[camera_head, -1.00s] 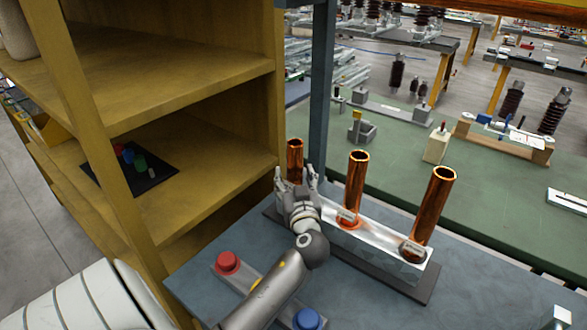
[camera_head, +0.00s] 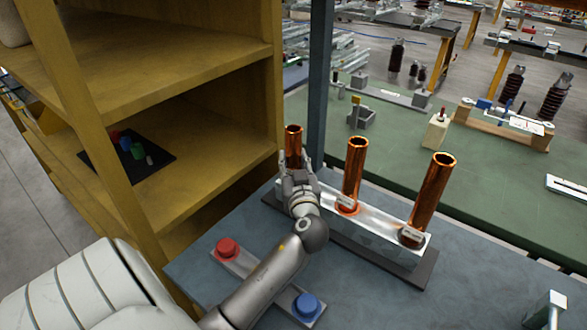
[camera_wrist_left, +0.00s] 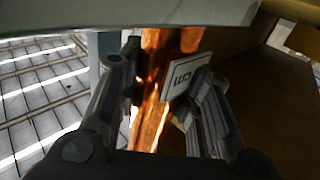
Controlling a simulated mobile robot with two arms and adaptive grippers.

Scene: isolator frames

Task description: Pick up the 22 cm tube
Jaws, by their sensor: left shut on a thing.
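Three copper tubes stand upright along a pale metal holder (camera_head: 375,233): a left tube (camera_head: 293,144), a middle tube (camera_head: 353,172) and a right tube (camera_head: 433,192). My left gripper (camera_head: 292,172) is shut on the left tube, its fingers on either side of it. The gripper hides that tube's lower part. In the left wrist view the left tube (camera_wrist_left: 152,95) stands between the fingers (camera_wrist_left: 160,105), with a white label (camera_wrist_left: 187,77) reading "cm"; its number is not legible. Labels on the other two tubes are too small to read.
A yellow shelf (camera_head: 215,72) stands close on the left, and a dark blue post (camera_head: 319,80) rises just behind the left tube. A red button (camera_head: 228,248) and a blue button (camera_head: 306,306) sit in front of the holder. A green table (camera_head: 480,200) lies behind.

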